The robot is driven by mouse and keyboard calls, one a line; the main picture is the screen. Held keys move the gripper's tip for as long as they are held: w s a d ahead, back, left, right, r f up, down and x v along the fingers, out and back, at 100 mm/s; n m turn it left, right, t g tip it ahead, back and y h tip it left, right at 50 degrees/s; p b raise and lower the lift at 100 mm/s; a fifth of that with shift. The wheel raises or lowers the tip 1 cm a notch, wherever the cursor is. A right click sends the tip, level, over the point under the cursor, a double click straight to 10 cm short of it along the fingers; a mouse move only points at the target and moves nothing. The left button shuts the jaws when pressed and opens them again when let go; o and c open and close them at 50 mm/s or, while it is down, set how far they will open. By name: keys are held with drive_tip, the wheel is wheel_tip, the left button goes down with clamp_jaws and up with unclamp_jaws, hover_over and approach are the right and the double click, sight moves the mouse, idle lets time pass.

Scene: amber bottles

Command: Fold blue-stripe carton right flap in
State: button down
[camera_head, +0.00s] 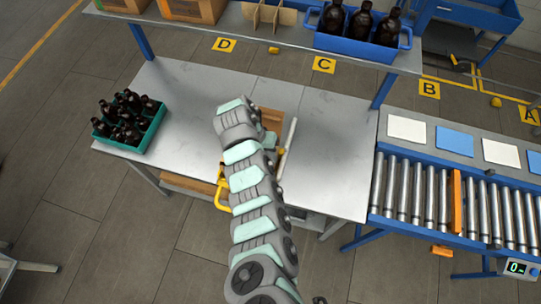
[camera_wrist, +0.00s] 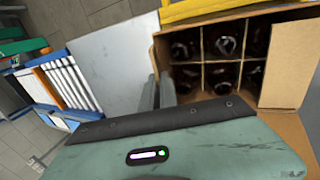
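The open carton (camera_wrist: 205,34) shows in the wrist view, with dark bottles (camera_wrist: 225,48) in its divider cells. A brown flap (camera_wrist: 293,62) stands out on its right side in that view, and another brown panel (camera_wrist: 285,130) lies on its near side. No blue stripe is visible. My gripper (camera_wrist: 158,80) is at the carton's left edge in the wrist view, its two fingers close together; whether anything is between them is unclear. In the head view my arm covers most of the carton (camera_head: 270,117) and hides the fingers.
The carton is on a grey metal table (camera_head: 335,130). A teal crate of bottles (camera_head: 150,137) stands at its left end. A roller conveyor (camera_head: 430,195) adjoins the right side. A shelf with a blue bottle bin (camera_head: 340,46) runs along the back. A yellow bar (camera_wrist: 220,8) lies beyond the carton.

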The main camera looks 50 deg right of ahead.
drive_tip(key=shift+w+f+b, duration=0.1)
drive_tip(key=shift+f+b, duration=0.05)
drive_tip(key=shift+b, duration=0.25)
drive_tip(key=shift+a+f+g+b, duration=0.1)
drive_tip(key=shift+f+g+b, duration=0.2)
drive_tip(key=shift+b, duration=0.75)
drive_tip(key=b, duration=0.2)
drive_tip(key=g+h+b, duration=0.1)
drive_tip(key=b, duration=0.2)
drive_tip(key=shift+w+a+f, duration=0.15)
drive_tip(key=shift+w+f, duration=0.15)
drive_tip(key=g+b, duration=0.1)
drive_tip(key=b, duration=0.3)
drive_tip(key=h+b, duration=0.1)
drive_tip(key=b, duration=0.4)
drive_tip(key=g+b, duration=0.1)
drive_tip(key=b, duration=0.3)
drive_tip(key=shift+w+a+f+g, duration=0.15)
drive_tip(key=shift+w+f+g, duration=0.1)
drive_tip(key=shift+w+g, duration=0.1)
drive_tip(key=shift+h+b, duration=0.3)
drive_tip(key=shift+b, duration=0.6)
drive_tip(key=g+b, duration=0.1)
drive_tip(key=b, duration=0.2)
drive_tip(key=shift+w+r, duration=0.1)
drive_tip(key=shift+r+b, duration=0.2)
drive_tip(key=shift+b, duration=0.25)
drive_tip(key=c, duration=1.6)
unclamp_jaws()
